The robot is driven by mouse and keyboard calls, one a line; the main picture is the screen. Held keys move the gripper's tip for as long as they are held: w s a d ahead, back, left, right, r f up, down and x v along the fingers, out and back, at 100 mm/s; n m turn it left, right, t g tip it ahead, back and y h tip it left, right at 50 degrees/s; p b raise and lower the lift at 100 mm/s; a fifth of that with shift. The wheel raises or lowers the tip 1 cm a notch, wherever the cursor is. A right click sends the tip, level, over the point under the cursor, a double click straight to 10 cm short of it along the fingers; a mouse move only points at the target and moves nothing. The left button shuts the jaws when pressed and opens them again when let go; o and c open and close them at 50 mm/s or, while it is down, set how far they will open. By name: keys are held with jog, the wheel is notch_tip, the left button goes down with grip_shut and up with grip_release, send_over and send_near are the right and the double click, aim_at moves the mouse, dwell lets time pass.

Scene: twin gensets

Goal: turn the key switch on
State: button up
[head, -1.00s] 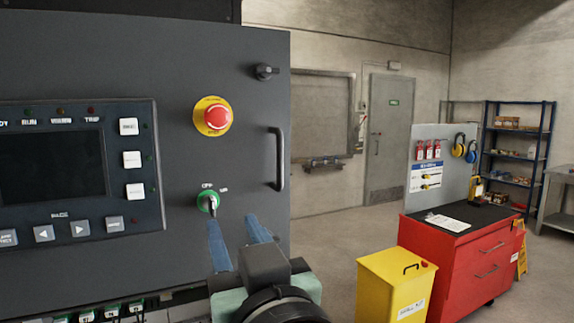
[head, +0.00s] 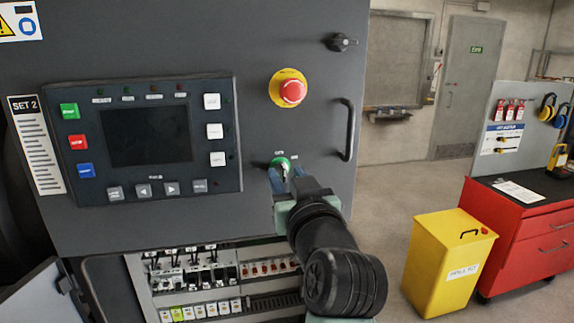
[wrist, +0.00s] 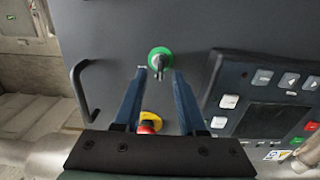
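The key switch (head: 280,161) is a green-ringed round switch on the dark panel, below the red emergency stop (head: 291,92). In the wrist view the key switch (wrist: 159,55) shows whole, with its silver key pointing down between my fingertips. My gripper (head: 285,178) is in front of the switch and hides its lower part in the head view. In the wrist view my gripper (wrist: 160,75) has its two blue fingers apart, one on each side of the key, with gaps visible. I cannot tell whether either finger touches it.
A panel handle (head: 347,130) stands out to the right of the switch. A controller with a dark screen (head: 150,136) is to the left. Below is an open breaker bay (head: 225,285). A yellow bin (head: 448,260) and red cabinet (head: 520,225) stand at right.

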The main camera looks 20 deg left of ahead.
jog(key=shift+w+a, duration=0.25)
jog(key=shift+w, duration=0.1)
grip_shut()
jog(key=shift+m, duration=0.4)
jog(key=m+p, duration=0.1)
jog(key=m, duration=0.2)
jog(key=m+p, duration=0.1)
jog(key=m, duration=0.3)
jog(key=m+p, duration=0.1)
jog(key=m, duration=0.3)
jog(key=shift+w+d+f, duration=0.15)
jog(key=shift+d, duration=0.1)
dwell(0.4)
grip_release()
